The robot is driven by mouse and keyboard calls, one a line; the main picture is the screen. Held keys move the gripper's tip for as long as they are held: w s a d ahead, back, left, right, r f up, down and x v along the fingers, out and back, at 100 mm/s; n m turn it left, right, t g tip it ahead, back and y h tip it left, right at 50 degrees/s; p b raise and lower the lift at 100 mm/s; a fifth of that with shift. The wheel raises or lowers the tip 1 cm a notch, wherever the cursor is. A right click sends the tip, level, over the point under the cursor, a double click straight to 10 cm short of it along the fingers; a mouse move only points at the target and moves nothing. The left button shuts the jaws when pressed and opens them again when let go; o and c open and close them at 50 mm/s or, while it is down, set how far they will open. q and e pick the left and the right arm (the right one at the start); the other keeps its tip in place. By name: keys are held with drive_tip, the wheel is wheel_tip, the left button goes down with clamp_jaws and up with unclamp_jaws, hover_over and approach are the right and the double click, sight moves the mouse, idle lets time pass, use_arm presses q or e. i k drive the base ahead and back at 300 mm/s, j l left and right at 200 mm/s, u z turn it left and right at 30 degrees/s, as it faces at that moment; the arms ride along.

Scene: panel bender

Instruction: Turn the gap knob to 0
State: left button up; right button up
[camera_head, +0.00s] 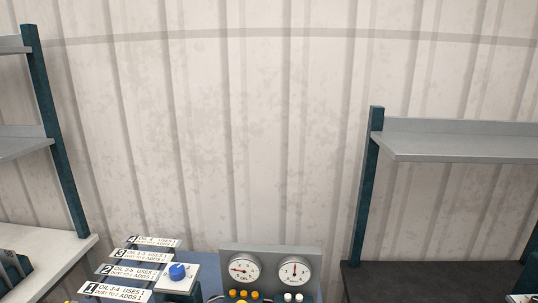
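A blue round knob (177,271) sits on a light grey plate (180,284) at the lower left of the machine. I cannot read any marks around it, so its setting and whether it is the gap knob cannot be told. Two round white dials stand on a grey panel to its right. Neither of my grippers shows in the head view.
Labelled white strips (141,256) numbered 1 to 4 lie left of the knob. Yellow buttons (243,295) and white buttons (293,297) sit below the dials. Grey shelves with dark teal posts stand left (58,150) and right (364,200). A corrugated wall (230,120) is behind.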

sight(177, 271)
drive_tip(key=i+j+z, duration=0.6)
drive_tip(key=j, duration=0.3)
drive_tip(key=i, duration=0.1)
